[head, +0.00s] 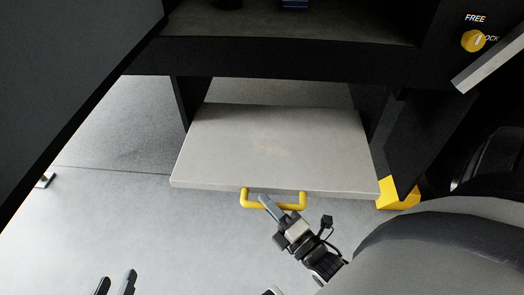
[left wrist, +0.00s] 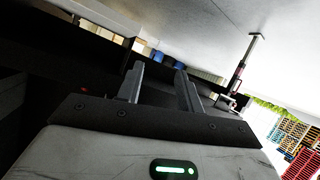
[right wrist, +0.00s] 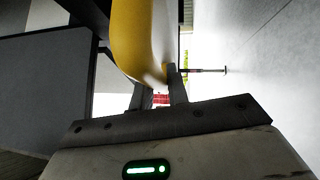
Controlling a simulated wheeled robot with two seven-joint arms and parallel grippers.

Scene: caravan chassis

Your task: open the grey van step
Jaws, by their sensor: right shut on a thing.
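The grey van step (head: 280,145) is a flat slab that stands out from under the dark van body in the head view. A yellow handle (head: 248,204) is fixed to its front edge. My right gripper (head: 268,203) is shut on the handle, which shows large and yellow in the right wrist view (right wrist: 135,40). My left gripper (head: 117,284) is open and empty at the bottom left of the head view, away from the step. Its two fingers stand apart in the left wrist view (left wrist: 161,82).
A yellow block (head: 398,193) sits by the step's right corner. A yellow knob (head: 473,41) with the label FREE is on the dark panel at upper right. A dark panel (head: 70,70) fills the upper left.

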